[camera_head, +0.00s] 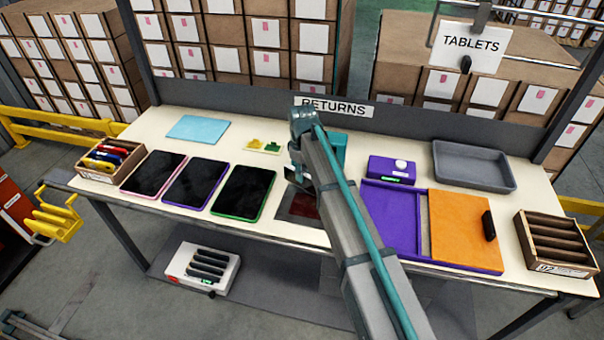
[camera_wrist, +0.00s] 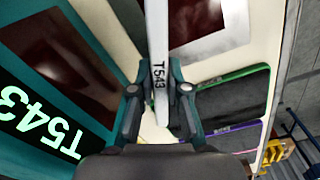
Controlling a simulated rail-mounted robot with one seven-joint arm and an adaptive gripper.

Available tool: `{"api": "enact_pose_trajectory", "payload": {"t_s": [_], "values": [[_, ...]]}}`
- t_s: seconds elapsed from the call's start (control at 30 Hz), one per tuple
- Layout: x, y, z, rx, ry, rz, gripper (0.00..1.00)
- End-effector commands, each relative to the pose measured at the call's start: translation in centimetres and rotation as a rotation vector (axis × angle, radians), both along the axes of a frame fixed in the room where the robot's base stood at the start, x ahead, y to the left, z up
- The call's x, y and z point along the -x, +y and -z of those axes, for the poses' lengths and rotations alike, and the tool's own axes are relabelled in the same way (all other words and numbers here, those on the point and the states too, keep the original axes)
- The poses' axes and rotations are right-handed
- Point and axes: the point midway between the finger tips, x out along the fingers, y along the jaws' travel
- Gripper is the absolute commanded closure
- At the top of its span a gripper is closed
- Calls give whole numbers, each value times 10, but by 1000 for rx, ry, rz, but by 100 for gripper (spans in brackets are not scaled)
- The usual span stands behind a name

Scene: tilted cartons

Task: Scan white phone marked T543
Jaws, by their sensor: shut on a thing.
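In the wrist view, my gripper (camera_wrist: 160,92) is shut on a slim white phone (camera_wrist: 157,35), seen edge-on, with the mark T543 on its edge. At the left of that view is a teal device (camera_wrist: 95,150) with a dark reddish pane and a black display (camera_wrist: 38,125) reading T543 in pale characters. In the head view, a teal block (camera_head: 340,145) shows partly behind my arm, and a dark red pane (camera_head: 301,206) lies on the table beside the arm.
Three dark tablets (camera_head: 195,184) lie left of my arm. A box of coloured phones (camera_head: 108,160) stands at far left.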

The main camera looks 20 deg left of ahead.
Motion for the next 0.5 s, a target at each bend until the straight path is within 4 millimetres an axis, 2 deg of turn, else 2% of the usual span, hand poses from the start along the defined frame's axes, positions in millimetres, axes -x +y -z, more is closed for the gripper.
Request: {"api": "enact_pose_trajectory", "payload": {"t_s": [0.5], "values": [[0, 0, -51, 0, 0, 0, 100]]}}
